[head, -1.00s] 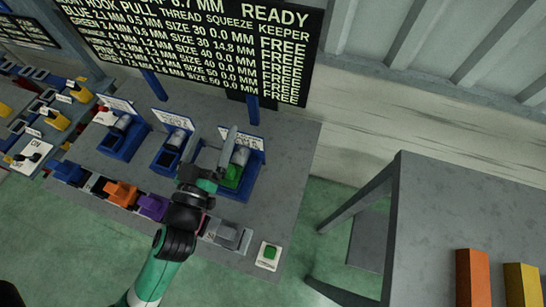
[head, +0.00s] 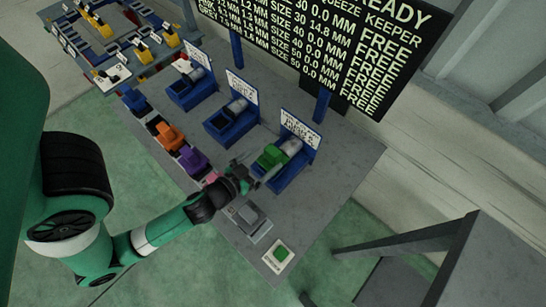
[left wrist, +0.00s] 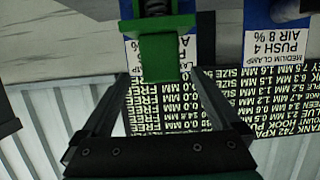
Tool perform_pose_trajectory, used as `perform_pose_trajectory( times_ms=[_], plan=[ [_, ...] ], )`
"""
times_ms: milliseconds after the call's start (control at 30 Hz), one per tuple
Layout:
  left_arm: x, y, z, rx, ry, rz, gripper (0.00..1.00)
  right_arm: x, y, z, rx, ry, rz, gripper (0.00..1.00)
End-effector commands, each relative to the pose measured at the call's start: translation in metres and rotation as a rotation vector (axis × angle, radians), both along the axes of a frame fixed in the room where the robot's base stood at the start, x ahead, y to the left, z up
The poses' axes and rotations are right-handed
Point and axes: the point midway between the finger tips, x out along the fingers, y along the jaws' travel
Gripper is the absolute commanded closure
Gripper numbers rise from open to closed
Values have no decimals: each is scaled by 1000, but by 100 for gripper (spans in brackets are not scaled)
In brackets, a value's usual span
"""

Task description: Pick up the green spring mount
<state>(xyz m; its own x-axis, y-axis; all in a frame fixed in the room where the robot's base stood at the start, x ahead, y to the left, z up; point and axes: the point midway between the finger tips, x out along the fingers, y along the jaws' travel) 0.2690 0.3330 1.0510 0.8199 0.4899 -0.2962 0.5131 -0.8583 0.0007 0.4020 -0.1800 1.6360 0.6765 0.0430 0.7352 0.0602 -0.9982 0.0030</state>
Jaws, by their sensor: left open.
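The green spring mount (head: 270,156) sits in the rightmost blue fixture (head: 292,172) on the grey bench, next to a grey cylinder. My left gripper (head: 252,174) is just in front of it, at its lower left in the head view. In the left wrist view the green spring mount (left wrist: 158,58) shows ahead, at the top, between the two spread fingers of the left gripper (left wrist: 158,78). The jaws are open and empty. A dark spring shows at the mount's upper end. Whether a finger touches the mount I cannot tell. My right gripper is not in view.
Two more blue fixtures (head: 232,122) stand to the left. Orange (head: 168,135) and purple (head: 193,160) blocks and a grey block (head: 248,216) line the front edge. A green button (head: 281,254) is at the corner. A text board (head: 330,50) stands behind.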

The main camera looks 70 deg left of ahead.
Motion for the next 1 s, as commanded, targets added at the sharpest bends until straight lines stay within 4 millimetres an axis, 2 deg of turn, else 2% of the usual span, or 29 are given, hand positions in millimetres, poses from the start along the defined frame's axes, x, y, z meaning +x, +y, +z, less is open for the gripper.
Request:
perform_pose_trajectory(
  times_ms=[33, 100, 367, 500, 633, 867, 900, 1000],
  plan=[
    [7, 5, 2, 0, -1, 3, 3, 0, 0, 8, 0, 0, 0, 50],
    [15, 9, -2, 0, -2, 0, 3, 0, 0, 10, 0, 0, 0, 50],
    [24, 14, -7, 1, 0, 0, 3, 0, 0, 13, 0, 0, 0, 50],
    [42, 27, -12, 0, -1, 1, 3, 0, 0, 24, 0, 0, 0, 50],
    [57, 36, -20, 0, -1, -1, 3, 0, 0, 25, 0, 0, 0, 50],
    [60, 37, -23, 1, 0, -1, 3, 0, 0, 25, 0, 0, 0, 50],
    [60, 37, -23, 1, 0, -1, 4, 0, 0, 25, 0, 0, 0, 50],
    [60, 37, -23, 0, 0, -2, 22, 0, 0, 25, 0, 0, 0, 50]
  ],
)
